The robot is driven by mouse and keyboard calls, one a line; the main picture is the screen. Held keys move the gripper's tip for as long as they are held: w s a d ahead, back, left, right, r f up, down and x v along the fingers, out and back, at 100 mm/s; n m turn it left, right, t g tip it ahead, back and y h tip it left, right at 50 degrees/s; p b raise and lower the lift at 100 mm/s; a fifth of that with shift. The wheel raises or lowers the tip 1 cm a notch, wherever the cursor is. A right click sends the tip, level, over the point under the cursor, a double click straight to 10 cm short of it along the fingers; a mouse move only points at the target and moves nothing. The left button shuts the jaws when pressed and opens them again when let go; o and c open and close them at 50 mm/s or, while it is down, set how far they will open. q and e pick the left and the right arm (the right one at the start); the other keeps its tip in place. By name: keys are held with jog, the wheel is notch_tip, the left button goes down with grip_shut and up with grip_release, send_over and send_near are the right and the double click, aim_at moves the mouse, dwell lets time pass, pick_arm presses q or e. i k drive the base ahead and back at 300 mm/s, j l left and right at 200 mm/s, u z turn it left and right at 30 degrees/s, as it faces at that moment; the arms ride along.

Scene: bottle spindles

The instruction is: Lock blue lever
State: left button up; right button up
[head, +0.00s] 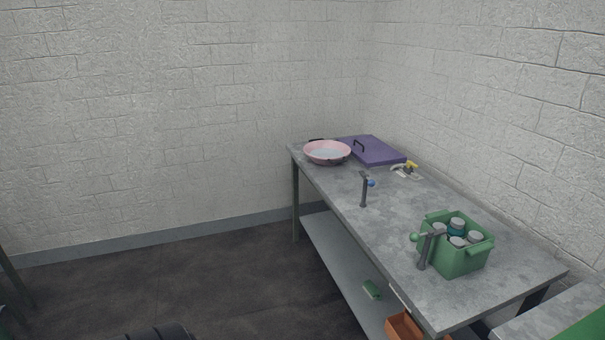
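A dark grey upright spindle (364,191) stands near the front edge of the grey metal table, about halfway along it. A small blue knob (371,183), which looks like the blue lever's end, shows at its upper right side. The lever's exact position is too small to tell. A second grey spindle (425,252) with a green knob (414,238) stands nearer, in front of the green crate. Neither of my grippers is in view.
The metal table (400,215) also bears a pink pan (327,152), a purple lid or board (375,151), a small yellow-and-white item (407,170) and a green crate (460,260) of bottles.

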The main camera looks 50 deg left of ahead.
aim_at(372, 183)
jog(key=u, duration=1.25)
jog(key=i+j+u, duration=0.1)
jog(key=i+j, duration=0.2)
jog(key=i, duration=0.3)
jog(key=i+j+u, duration=0.15)
jog(key=i, duration=0.5)
jog(key=i+j+u, duration=0.1)
jog(key=i, duration=0.55)
jog(key=j, duration=0.1)
